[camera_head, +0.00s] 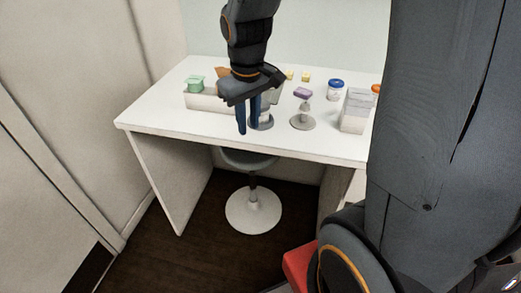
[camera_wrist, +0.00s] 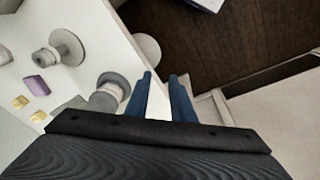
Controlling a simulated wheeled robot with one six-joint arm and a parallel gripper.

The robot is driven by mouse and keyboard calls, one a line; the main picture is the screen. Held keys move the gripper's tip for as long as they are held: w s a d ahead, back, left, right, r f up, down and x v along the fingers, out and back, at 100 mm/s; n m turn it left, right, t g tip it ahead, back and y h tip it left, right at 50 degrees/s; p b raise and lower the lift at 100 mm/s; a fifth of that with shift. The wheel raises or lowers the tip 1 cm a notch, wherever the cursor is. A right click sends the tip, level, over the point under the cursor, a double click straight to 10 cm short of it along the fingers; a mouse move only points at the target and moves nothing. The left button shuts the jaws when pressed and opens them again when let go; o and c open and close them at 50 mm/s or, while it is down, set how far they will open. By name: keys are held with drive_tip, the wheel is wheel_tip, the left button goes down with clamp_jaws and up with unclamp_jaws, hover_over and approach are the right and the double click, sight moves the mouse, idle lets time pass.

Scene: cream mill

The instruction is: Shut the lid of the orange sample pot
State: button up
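A small orange thing (camera_head: 376,88) shows at the right of the desk in the head view, beside a blue-lidded pot (camera_head: 335,88). My own arm partly hides it, so I cannot tell whether it is the orange sample pot or how its lid stands. Another orange piece (camera_head: 222,71) shows at the back of the white tray, partly behind my gripper. My gripper (camera_head: 248,125) hangs above the desk's front part, left of the blue-lidded pot. Its two blue fingers are apart with nothing between them, also in the wrist view (camera_wrist: 162,85).
A stool (camera_head: 253,212) stands underneath. The desk's left front is clear.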

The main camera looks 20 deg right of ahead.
drive_tip(key=s+f+m, duration=0.2)
drive_tip(key=s+f, duration=0.1)
drive_tip(key=s, duration=0.5)
drive_tip(key=shift+f, duration=0.1)
